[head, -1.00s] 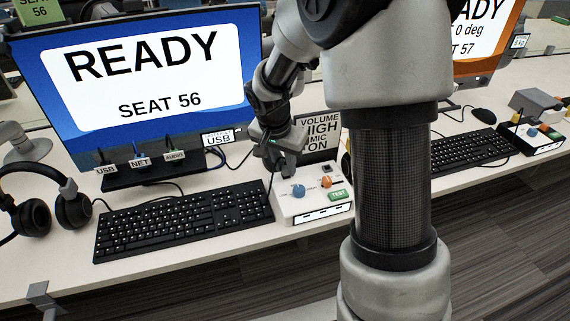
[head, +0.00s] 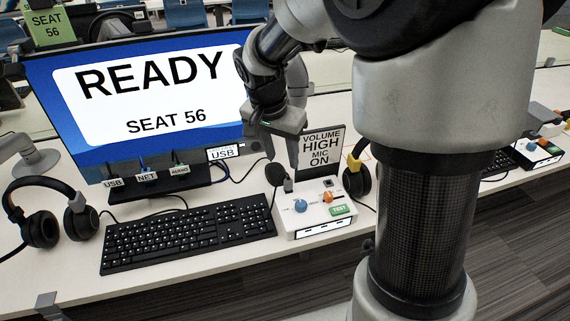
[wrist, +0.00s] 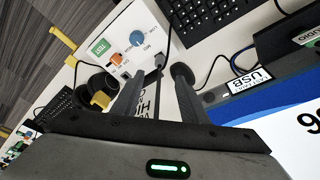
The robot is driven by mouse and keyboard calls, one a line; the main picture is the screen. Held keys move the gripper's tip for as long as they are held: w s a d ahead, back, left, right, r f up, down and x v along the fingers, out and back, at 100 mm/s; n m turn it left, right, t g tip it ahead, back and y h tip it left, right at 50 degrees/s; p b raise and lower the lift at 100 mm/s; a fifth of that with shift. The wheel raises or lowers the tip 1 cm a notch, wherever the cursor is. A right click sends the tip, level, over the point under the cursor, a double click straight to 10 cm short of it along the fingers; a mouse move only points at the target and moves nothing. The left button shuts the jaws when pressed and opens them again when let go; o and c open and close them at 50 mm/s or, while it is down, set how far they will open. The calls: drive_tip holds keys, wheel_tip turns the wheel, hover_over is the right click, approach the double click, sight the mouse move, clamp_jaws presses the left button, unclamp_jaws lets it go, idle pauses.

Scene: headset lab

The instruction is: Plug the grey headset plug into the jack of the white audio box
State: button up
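The white audio box (head: 327,222) stands right of the keyboard, with a blue knob, an orange knob and a green TEST button on top. It also shows in the wrist view (wrist: 158,20). A small grey piece (head: 288,186) stands at the box's back left and looks like the plug; it also shows in the wrist view (wrist: 160,61). I cannot tell how deep it sits, and the jack itself is not visible. My gripper (head: 272,152) is open and empty above and behind that piece. Its two fingers (wrist: 157,92) are spread apart in the wrist view.
A dark foam microphone (head: 275,175) stands left of the box. A sign (head: 321,150) stands behind it. A headset with a yellow part (head: 356,180) is to the right, another headset (head: 45,222) at the left. The monitor (head: 140,90) is close to my gripper.

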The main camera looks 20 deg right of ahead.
drive_tip(key=p+v, duration=0.1)
drive_tip(key=v, duration=0.5)
